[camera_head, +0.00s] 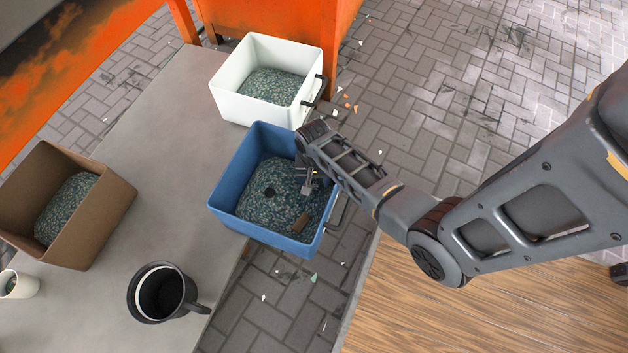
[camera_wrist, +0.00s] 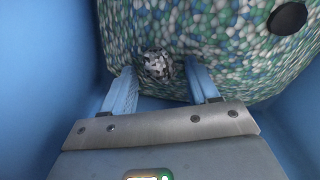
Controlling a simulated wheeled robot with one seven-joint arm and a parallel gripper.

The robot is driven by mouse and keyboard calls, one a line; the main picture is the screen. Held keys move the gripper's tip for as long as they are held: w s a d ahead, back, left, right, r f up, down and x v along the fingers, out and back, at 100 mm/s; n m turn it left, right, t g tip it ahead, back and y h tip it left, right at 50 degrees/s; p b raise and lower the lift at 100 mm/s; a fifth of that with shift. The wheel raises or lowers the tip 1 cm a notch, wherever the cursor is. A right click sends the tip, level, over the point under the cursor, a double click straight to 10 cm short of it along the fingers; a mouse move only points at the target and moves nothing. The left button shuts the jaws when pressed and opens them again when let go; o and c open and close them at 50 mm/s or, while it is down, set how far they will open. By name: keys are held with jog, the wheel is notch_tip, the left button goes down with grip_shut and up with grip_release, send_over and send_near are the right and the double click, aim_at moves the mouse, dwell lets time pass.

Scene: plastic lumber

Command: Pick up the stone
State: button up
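The stone (camera_wrist: 158,65) is a small speckled grey, white and dark lump in the wrist view. It lies on blue, green and white pellets in the blue bin (camera_head: 228,178). My gripper (camera_wrist: 161,70) is open, with one light blue finger to each side of the stone at about the level of its tips. I cannot tell whether either finger touches it. In the head view my gripper (camera_head: 308,186) reaches down inside the bin near its right wall, and I cannot make out the stone there.
A dark round piece (camera_head: 270,191) and a brown block (camera_head: 301,222) lie on the pellets in the same bin. The bin walls stand close around my gripper. A white bin (camera_head: 236,72), a brown bin (camera_head: 107,215) and a black mug (camera_head: 150,312) stand nearby.

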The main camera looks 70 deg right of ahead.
jog(key=c, duration=1.1)
jog(key=shift+o, duration=0.2)
jog(key=shift+r, duration=0.15)
